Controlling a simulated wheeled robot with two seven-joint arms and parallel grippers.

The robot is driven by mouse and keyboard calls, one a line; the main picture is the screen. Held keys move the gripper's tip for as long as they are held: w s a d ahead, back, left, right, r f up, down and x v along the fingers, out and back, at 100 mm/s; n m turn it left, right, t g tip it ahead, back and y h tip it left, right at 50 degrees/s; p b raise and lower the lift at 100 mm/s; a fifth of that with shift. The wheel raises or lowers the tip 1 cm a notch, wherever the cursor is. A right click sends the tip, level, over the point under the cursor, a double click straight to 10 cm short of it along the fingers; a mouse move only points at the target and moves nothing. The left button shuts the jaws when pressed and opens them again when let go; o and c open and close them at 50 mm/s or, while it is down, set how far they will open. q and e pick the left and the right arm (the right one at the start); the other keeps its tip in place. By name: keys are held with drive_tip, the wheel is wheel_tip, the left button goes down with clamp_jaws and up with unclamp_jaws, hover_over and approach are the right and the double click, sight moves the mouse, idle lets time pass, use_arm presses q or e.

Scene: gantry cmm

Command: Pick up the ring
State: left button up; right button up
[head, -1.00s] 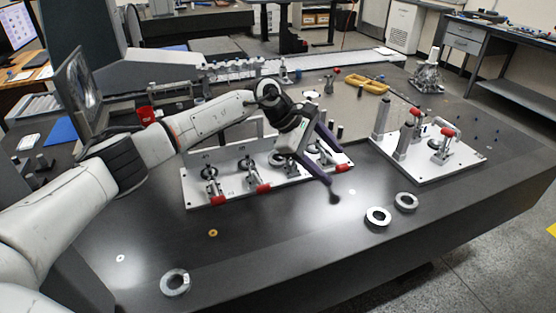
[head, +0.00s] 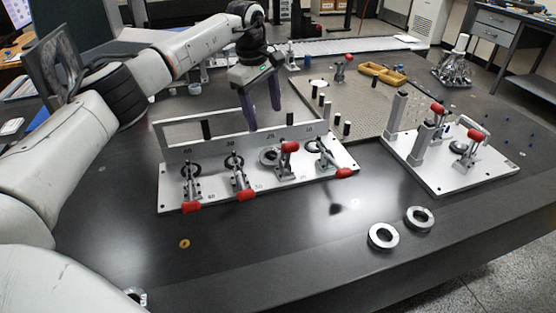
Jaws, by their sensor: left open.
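Two grey metal rings, a left one (head: 383,236) and a right one (head: 420,219), lie flat and side by side on the dark table at the front right. Another ring (head: 137,296) is at the bottom left, mostly hidden by my arm. Dark rings also sit on the white clamp fixture (head: 340,162). The pictures do not single out one ring. My left gripper (head: 264,117) is open and empty, fingers pointing down, over the back of the clamp fixture and well apart from the two loose rings. My right gripper is out of view.
Toggle clamps with red handles stand up from the clamp fixture. A second white fixture (head: 490,172) with posts stands at the right. A perforated plate (head: 360,95) with yellow parts (head: 382,73) lies behind. A small brass washer (head: 184,244) lies front left. The front table is mostly clear.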

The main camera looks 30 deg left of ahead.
use_arm(q)
drive_tip(key=b, duration=0.3)
approach(269, 150)
drive_tip(key=s+d+r, duration=0.1)
drive_tip(key=s+r, duration=0.1)
drive_tip(key=f, duration=0.1)
drive_tip(key=w+f, duration=0.1)
drive_tip(key=f, duration=0.3)
drive_tip(key=shift+w+d+f+b, duration=0.1)
drive_tip(key=shift+w+d+b, duration=0.05)
drive_tip(key=shift+d+b, duration=0.2)
drive_tip(key=f, duration=0.5)
drive_tip(key=shift+w+a+f+b, duration=0.2)
drive_tip(key=shift+w+b, duration=0.1)
drive_tip(key=shift+w, duration=0.1)
drive_tip(key=shift+r, duration=0.1)
drive_tip(key=c, duration=1.3)
drive_tip(key=shift+r, duration=0.15)
